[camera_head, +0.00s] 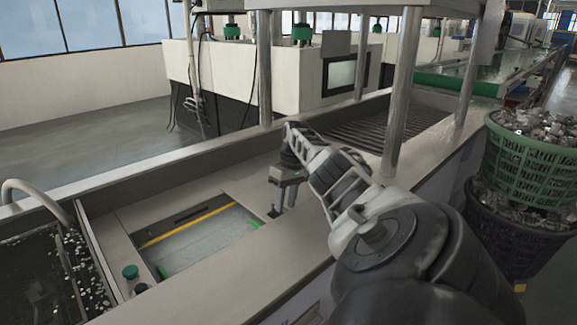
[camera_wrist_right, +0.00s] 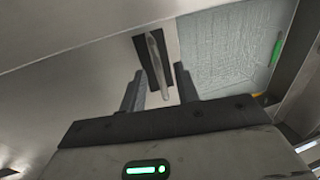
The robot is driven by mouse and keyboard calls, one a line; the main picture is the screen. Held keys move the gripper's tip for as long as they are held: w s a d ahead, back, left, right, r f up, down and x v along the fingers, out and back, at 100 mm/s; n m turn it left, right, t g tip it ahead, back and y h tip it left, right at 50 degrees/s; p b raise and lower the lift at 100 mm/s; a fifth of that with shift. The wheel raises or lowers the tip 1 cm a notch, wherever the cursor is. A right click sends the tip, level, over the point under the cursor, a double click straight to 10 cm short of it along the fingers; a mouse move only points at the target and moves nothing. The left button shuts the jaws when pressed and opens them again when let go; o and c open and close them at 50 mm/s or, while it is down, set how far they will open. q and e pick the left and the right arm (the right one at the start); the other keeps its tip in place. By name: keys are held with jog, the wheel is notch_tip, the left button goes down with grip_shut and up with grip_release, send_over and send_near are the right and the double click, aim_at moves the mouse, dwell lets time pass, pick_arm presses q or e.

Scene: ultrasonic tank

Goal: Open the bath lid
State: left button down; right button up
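The bath (camera_head: 195,240) is a rectangular recess in the metal counter, with a pale rippled surface and a yellow strip along its far edge. The pale surface also shows at the upper right of the right wrist view (camera_wrist_right: 228,50). A metal bar handle (camera_wrist_right: 157,62) on a dark plate stands beside it; I cannot make out the lid's full outline. My right gripper (camera_head: 281,200) points down at the bath's right end. In the right wrist view its fingers (camera_wrist_right: 158,88) are apart, one on each side of the handle. My left gripper is not in view.
A tank with a curved pipe (camera_head: 35,193) lies at the left. A green button (camera_head: 130,272) sits near the bath's front left corner. Metal posts (camera_head: 403,95) rise behind my right arm. Green and purple baskets (camera_head: 530,165) of scrap stand at the right.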

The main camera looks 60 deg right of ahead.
pick_arm(q)
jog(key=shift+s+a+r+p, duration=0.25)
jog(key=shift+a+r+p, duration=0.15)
jog(key=shift+p, duration=1.3)
pick_arm(e)
notch_tip(320, 180, up, 15)
jog(key=s+d, duration=0.1)
jog(key=d, duration=0.1)
jog(key=shift+d+r, duration=0.15)
jog(key=shift+d, duration=0.25)
pick_arm(q)
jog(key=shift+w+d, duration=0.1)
jog(key=b, duration=0.3)
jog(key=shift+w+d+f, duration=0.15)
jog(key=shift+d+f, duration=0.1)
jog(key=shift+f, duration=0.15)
pick_arm(e)
jog(key=a+f, duration=0.1)
jog(key=f, duration=0.4)
jog(key=a+f, duration=0.1)
jog(key=f, duration=0.4)
jog(key=w+a+f, duration=0.1)
jog(key=f, duration=0.4)
jog(key=shift+f, duration=0.4)
